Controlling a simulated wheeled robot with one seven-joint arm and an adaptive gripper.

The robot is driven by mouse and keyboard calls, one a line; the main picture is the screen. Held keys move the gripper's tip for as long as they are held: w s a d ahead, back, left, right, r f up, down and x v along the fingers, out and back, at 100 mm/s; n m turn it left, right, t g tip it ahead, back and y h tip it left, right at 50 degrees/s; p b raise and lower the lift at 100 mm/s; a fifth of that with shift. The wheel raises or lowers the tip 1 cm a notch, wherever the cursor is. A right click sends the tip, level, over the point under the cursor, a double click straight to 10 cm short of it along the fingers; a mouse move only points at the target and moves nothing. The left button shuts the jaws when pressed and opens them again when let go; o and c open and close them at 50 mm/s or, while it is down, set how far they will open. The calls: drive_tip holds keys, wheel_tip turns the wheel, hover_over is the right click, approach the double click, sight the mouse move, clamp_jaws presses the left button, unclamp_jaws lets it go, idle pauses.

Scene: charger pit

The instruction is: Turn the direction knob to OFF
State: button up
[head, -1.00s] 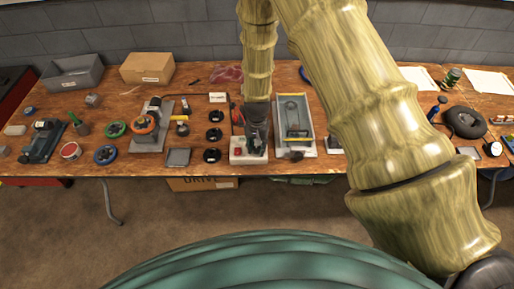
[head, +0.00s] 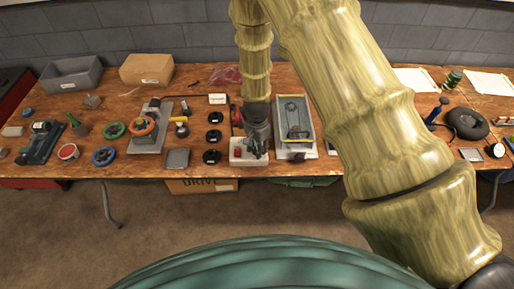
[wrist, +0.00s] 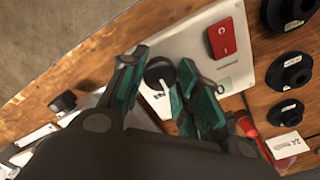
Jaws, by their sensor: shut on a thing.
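A white control box (head: 236,157) stands near the front edge of the bench, and it also shows in the wrist view (wrist: 186,42). It carries a red rocker switch (wrist: 222,38) and a black round knob (wrist: 160,70) with a pale pointer mark. My gripper (wrist: 160,82) has its green-padded fingers on either side of the black knob and is shut on it. In the head view my gripper (head: 256,150) comes down onto the box and hides the knob. The labels around the knob are too small or covered to read, so its setting cannot be told.
A grey tray (head: 309,128) stands close to the right of the box. Several black round discs (head: 212,136) lie just to its left. A red-handled tool (wrist: 248,126) lies close by my fingers. My arm covers the bench further right.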

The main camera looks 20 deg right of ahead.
drive_tip(key=o, duration=1.1)
drive_tip(key=shift+c, duration=0.2)
wheel_tip(320, 180, up, 12)
idle(0.5)
drive_tip(key=s+d+f+n+h+b, duration=0.1)
drive_tip(key=s+d+f+n+b, duration=0.15)
drive_tip(key=s+f, duration=0.75)
drive_tip(key=s+f+n, duration=0.3)
drive_tip(key=s+f, duration=0.2)
drive_tip(key=s, duration=0.3)
drive_tip(key=s+f+n+b, duration=0.1)
drive_tip(key=s+f+n, duration=0.2)
drive_tip(key=s, duration=0.6)
drive_tip(key=s+f+n+y+b, duration=0.1)
drive_tip(key=s+f+n, duration=0.2)
drive_tip(key=s+f, duration=0.4)
drive_tip(key=shift+s+d+f, duration=0.3)
drive_tip(key=shift+s+d, duration=0.15)
drive_tip(key=shift+s, duration=0.8)
